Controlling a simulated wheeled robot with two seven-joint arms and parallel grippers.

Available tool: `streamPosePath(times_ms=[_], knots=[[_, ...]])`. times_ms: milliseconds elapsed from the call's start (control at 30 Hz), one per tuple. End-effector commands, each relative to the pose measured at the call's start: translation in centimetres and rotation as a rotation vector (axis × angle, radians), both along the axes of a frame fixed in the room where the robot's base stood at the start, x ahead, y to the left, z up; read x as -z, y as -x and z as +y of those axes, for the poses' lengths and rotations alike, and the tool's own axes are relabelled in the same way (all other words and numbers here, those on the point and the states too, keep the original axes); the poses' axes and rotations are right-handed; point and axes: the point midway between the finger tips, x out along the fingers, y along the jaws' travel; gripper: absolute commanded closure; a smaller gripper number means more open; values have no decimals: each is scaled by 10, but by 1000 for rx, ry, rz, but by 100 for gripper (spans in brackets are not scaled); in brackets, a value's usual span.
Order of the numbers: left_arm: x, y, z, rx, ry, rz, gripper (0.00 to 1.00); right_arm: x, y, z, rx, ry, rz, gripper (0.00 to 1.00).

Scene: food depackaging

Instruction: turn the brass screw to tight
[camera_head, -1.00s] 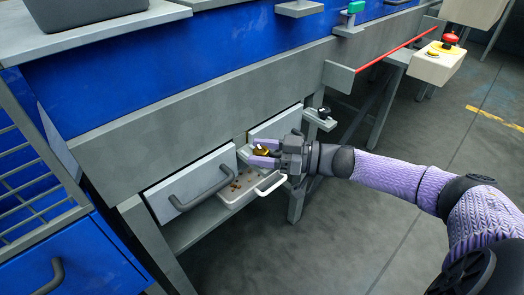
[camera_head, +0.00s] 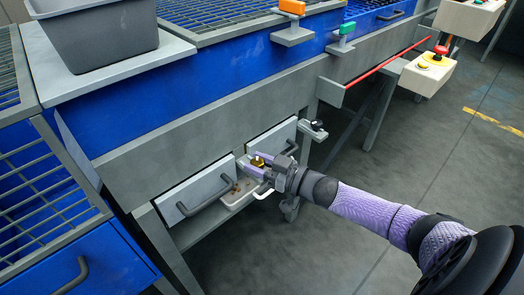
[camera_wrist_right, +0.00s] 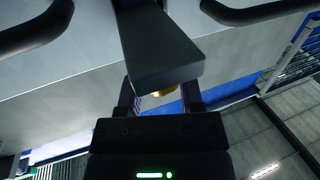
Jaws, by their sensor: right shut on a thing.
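The brass screw (camera_head: 257,160) sits at the gap between two light grey drawer fronts, low on the front of the machine. My right gripper (camera_head: 258,167), with lilac fingers, is shut on it. In the right wrist view a bit of the brass screw (camera_wrist_right: 164,92) shows between the fingers, mostly hidden behind a dark grey bar. How far the screw is turned cannot be told. My left gripper is not in view.
A small tray (camera_head: 236,200) with brown crumbs sits just below the screw. Drawer handles (camera_head: 208,200) stick out on both sides. A grey bin (camera_head: 100,40) stands on the left top. A control box with a red button (camera_head: 428,73) is at upper right. The floor at right is clear.

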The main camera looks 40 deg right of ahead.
Motion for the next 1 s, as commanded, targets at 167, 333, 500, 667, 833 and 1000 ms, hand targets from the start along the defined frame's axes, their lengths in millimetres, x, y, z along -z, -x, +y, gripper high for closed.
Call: streamPosePath(times_ms=[167, 333, 500, 667, 833, 1000], knots=[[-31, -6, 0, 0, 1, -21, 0, -8, 0, 2, 168, -10, -2, 100], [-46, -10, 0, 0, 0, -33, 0, -5, 0, 3, 329, -10, -1, 100], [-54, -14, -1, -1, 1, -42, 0, -3, 0, 3, 476, -9, 1, 100], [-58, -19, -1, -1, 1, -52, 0, -1, 0, 3, 593, -7, 1, 100], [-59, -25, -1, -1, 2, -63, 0, 0, 0, 3, 686, -6, 1, 100], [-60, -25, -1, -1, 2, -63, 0, 0, 0, 3, 748, -2, 1, 100]])
